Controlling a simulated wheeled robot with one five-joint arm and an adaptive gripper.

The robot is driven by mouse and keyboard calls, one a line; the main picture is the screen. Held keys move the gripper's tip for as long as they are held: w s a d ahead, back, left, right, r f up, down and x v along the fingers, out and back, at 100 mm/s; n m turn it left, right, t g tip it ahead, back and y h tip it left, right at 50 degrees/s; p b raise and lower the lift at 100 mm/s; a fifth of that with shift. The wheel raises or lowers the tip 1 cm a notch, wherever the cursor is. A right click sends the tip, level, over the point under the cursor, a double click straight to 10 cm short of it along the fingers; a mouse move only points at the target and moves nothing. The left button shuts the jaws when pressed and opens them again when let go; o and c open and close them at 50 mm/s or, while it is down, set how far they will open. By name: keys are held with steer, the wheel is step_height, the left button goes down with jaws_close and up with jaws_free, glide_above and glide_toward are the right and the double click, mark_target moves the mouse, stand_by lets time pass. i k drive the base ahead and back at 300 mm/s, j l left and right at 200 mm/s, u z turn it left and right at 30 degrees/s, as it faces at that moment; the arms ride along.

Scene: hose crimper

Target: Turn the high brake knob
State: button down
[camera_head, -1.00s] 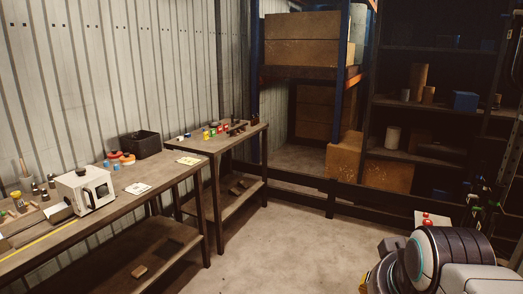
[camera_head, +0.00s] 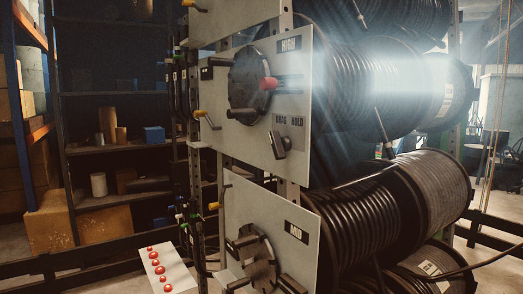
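The upper grey panel (camera_head: 225,90), with a label that seems to read HIGH, stands in the middle of the head view. The high brake knob (camera_head: 279,145), a dark lever-like knob, sits low on this panel under a DRAG HOLD label (camera_head: 290,120). It appears tilted, its lower end toward the right. Above it is a dark round wheel (camera_head: 246,78) with a red handle knob (camera_head: 268,83). My gripper is not in this view, so its distance from the knob cannot be told.
A lower panel marked MID (camera_head: 275,215) has a dark handwheel (camera_head: 258,262). Large hose reels (camera_head: 370,200) fill the space behind and right. A white box with red buttons (camera_head: 160,270) is at lower left. Dark shelves (camera_head: 120,145) stand behind. Yellow-tipped handles stick out left of the panels.

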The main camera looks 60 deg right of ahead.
mark_target(279, 145)
steer(key=k+z, duration=0.1)
steer(key=z, duration=1.8)
